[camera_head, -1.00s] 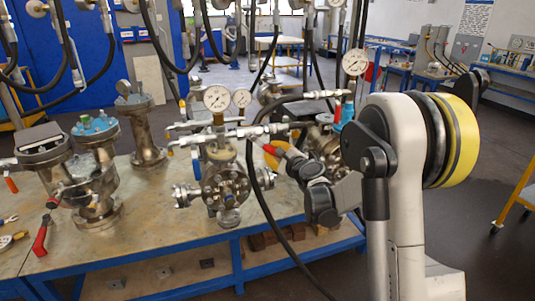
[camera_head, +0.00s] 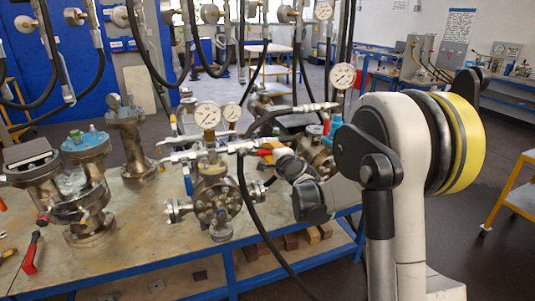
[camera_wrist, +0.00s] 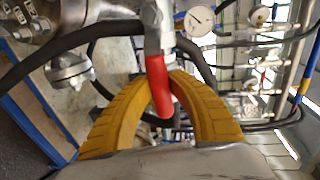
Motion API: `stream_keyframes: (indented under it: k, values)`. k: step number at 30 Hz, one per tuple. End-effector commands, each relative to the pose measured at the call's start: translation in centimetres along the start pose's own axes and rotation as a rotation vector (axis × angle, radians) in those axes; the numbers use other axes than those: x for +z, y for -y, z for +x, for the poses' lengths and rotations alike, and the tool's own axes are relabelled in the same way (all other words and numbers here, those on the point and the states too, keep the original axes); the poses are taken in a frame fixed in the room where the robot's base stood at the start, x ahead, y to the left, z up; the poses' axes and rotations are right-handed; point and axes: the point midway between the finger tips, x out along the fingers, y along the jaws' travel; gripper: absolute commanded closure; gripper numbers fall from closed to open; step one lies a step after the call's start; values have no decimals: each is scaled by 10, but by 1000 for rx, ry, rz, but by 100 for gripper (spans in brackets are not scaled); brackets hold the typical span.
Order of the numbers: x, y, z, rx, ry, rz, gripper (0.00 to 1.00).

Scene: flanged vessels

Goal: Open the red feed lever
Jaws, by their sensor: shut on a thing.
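The red feed lever (camera_wrist: 160,88) is a red-sleeved handle hanging from a metal valve on a pipe line in the wrist view. My gripper (camera_wrist: 158,78) has its two yellow fingers on either side of the red sleeve, shut on it, with the sleeve's end reaching back toward my palm. In the head view the red lever (camera_head: 266,152) shows at the right end of the horizontal pipe, beside the gauges. My gripper (camera_head: 280,153) there is small and partly hidden by its own dark links. The finger contact is not clear in that view.
A black hose (camera_head: 246,205) hangs just left of my gripper. Pressure gauges (camera_head: 208,115) stand above the flanged vessel (camera_head: 215,200). Another red-handled lever (camera_head: 31,252) is at the bench's left. More vessels (camera_head: 85,190) stand on the bench (camera_head: 150,255). Open floor lies to the right.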

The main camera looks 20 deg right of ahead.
Motion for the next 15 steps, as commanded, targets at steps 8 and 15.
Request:
stream_keyframes:
  k: [8,15]
  values:
    - [0,1,0,0,-4,-15,100]
    - [0,2,0,0,-4,-14,75]
